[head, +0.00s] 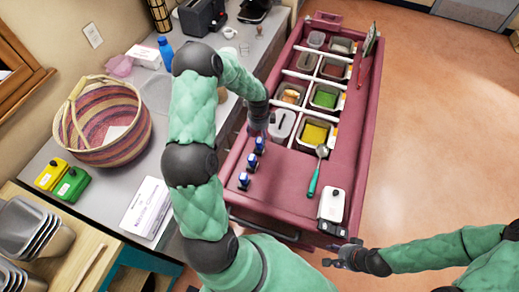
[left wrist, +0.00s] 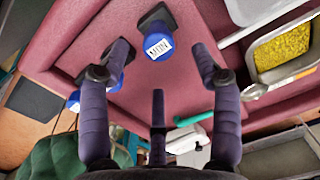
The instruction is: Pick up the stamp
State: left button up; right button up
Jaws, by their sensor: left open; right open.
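Several small blue-and-black stamps stand in a row on the red cart top, the far one (head: 259,145), a middle one (head: 252,162) and a near one (head: 243,181). My left gripper (head: 262,126) is open and empty just beyond the far stamp. In the left wrist view, a blue stamp with a white "MON" label (left wrist: 158,43) lies ahead, between and beyond the open fingers (left wrist: 160,78), not touched. Another blue stamp (left wrist: 73,101) is partly hidden at the left finger. My right gripper (head: 343,258) is open near the cart's near right corner.
The red cart (head: 345,130) holds several food bins, including yellow (head: 316,134) and green (head: 326,97) ones. A green-handled ladle (head: 315,178) and a white box-like device (head: 332,207) lie right of the stamps. A striped basket (head: 105,120) stands on the left counter.

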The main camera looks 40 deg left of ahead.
aim_at(259, 140)
pick_arm(q)
jog(key=shift+w+a+f, duration=0.1)
jog(key=shift+w+f, duration=0.05)
jog(key=shift+f, duration=1.4)
notch_tip(259, 140, down, 4)
jog(key=shift+f, duration=0.1)
grip_shut()
